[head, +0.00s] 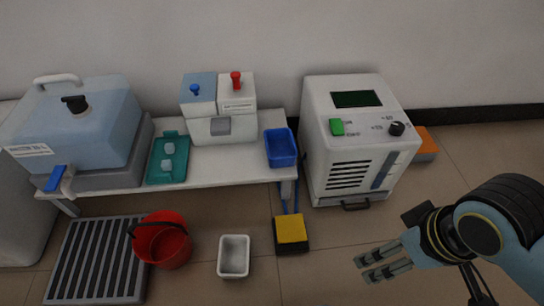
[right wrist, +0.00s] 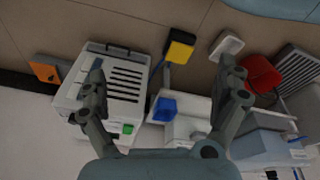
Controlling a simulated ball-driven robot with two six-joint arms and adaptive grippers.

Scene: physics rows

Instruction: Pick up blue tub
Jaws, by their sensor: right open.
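The blue tub (head: 281,149) is an open box standing on the right end of the white bench (head: 225,172). It also shows in the right wrist view (right wrist: 164,109), between my open fingers but well beyond them. My right gripper (head: 384,268) is at the lower right of the head view, its fingers pointing left. It is open and empty, apart from the tub, to the right of and nearer than the bench. In the right wrist view the two fingers (right wrist: 163,78) are spread wide. My left gripper is not in view.
A white machine (head: 350,140) stands right of the bench. White dispensers (head: 222,127) and a teal tray (head: 168,158) share the bench. A yellow-topped pedal (head: 291,230), white bin (head: 233,256), red bucket (head: 165,248) and floor grate (head: 85,270) lie in front.

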